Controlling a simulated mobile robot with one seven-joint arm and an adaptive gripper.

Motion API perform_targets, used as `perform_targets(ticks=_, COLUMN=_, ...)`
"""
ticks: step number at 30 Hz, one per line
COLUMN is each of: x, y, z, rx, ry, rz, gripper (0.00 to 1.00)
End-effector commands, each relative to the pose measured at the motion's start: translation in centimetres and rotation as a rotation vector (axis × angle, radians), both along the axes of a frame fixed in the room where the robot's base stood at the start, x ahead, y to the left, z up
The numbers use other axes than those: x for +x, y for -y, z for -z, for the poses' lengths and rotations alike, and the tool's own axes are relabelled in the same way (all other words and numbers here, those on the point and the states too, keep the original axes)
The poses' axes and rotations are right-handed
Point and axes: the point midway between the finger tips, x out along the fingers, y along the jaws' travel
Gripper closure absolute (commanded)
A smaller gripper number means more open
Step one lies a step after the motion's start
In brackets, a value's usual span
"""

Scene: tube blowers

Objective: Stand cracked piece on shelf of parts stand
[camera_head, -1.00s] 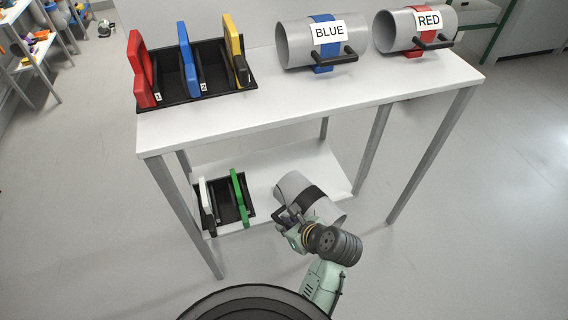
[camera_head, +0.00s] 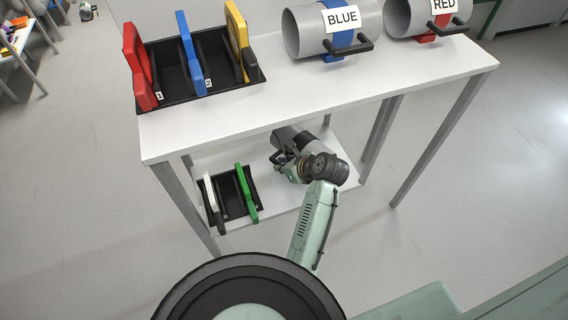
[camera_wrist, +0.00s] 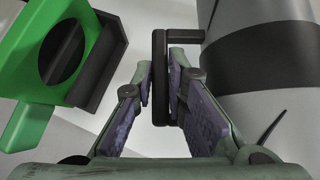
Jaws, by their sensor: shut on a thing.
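The grey tube with a black band (camera_head: 291,136) is over the lower shelf (camera_head: 262,213) of the white parts stand (camera_head: 330,92), partly hidden by the stand's top and my arm. In the wrist view the tube (camera_wrist: 225,75) is at the right, with a thin dark line on its wall that looks like a crack. My gripper (camera_head: 285,160) is shut on the tube's black handle (camera_wrist: 160,75), which shows between the fingers (camera_wrist: 162,90). I cannot tell whether the tube touches the shelf.
A black rack (camera_head: 232,204) with white and green plates stands left on the lower shelf; the green plate (camera_wrist: 30,80) is close left of my gripper. On top are a rack with red, blue and yellow plates, and the BLUE (camera_head: 305,35) and RED (camera_head: 400,18) tubes. Stand legs flank the shelf.

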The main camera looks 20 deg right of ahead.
Motion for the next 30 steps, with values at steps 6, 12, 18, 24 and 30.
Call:
perform_targets(ticks=6, x=2.6, y=1.2, z=0.1, rx=-0.002, ry=0.002, rz=0.001, gripper=1.00)
perform_targets(ticks=12, x=2.6, y=1.2, z=1.8, rx=0.002, ry=-0.001, rz=0.002, gripper=1.00)
perform_targets(ticks=18, x=2.7, y=1.2, z=3.8, rx=-0.001, ry=0.002, rz=0.001, gripper=1.00)
perform_targets(ticks=24, x=2.6, y=1.1, z=3.9, rx=0.000, ry=-0.001, rz=0.001, gripper=0.83)
perform_targets(ticks=30, x=2.6, y=1.1, z=3.8, rx=0.001, ry=0.000, rz=0.001, gripper=0.70)
